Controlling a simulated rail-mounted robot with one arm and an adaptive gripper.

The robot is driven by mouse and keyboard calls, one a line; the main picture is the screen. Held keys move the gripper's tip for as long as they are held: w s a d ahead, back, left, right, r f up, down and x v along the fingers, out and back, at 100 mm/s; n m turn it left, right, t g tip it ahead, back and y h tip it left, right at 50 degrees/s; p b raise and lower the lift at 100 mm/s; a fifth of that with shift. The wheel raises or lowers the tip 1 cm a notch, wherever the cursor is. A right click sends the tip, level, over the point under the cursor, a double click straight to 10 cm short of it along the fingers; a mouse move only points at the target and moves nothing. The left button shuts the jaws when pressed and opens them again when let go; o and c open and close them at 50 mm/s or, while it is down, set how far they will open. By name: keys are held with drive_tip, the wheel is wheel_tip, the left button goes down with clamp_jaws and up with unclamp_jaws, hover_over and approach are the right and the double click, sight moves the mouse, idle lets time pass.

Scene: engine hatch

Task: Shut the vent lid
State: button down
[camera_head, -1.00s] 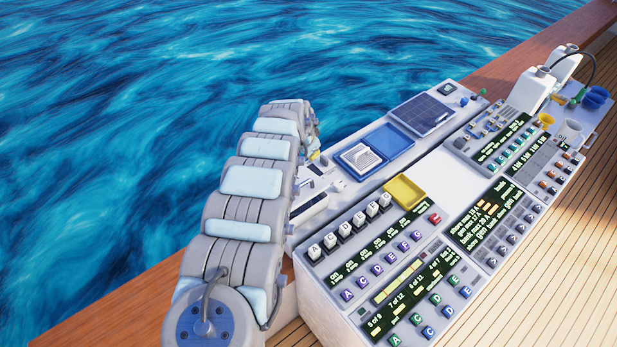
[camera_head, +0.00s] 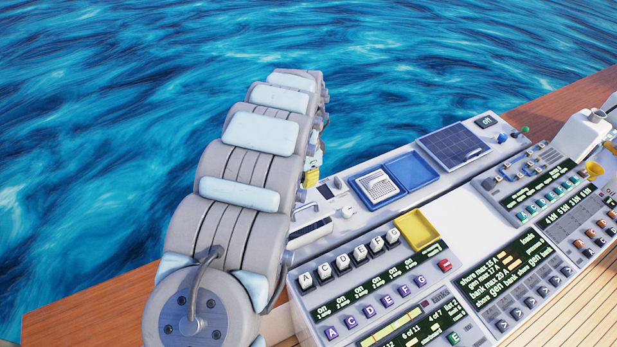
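The vent is a blue frame around a white grille (camera_head: 378,185) on the far strip of the console. Its blue lid (camera_head: 412,171) is open and lies back to the right of the grille, leaving the grille uncovered. My arm rises on the left of the picture, left of the vent, and curves over away from the camera. My gripper is hidden behind the arm's links, so its fingers do not show. Nothing of mine is seen touching the lid.
A solar panel (camera_head: 455,145) lies right of the lid. A yellow tray (camera_head: 418,229) and a row of lettered switches (camera_head: 358,257) are in front of the vent. A grey handle (camera_head: 306,222) stands to the left. A bare white panel (camera_head: 470,215) is to the right.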

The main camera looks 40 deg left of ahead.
drive_tip(key=p, duration=0.2)
hover_over(311, 219)
drive_tip(key=a, duration=0.2)
drive_tip(key=shift+w+a+f, duration=0.1)
drive_tip(key=shift+w+f, duration=0.05)
drive_tip(key=shift+f, duration=1.5)
drive_tip(key=shift+w+a+f, duration=0.1)
drive_tip(key=shift+w+f, duration=0.05)
drive_tip(key=shift+f, duration=1.5)
drive_tip(key=shift+w+f, duration=0.15)
drive_tip(key=shift+f, duration=1.5)
drive_tip(key=shift+f, duration=0.15)
drive_tip(key=shift+s+d+f, duration=0.15)
drive_tip(key=shift+d+f, duration=0.2)
drive_tip(key=shift+f, duration=0.1)
drive_tip(key=f, duration=0.1)
drive_tip(key=d+f, duration=0.1)
drive_tip(key=f, duration=0.1)
drive_tip(key=shift+s+d+f, duration=0.2)
drive_tip(key=shift+s+d, duration=0.05)
drive_tip(key=shift+s, duration=0.05)
drive_tip(key=shift+r, duration=0.1)
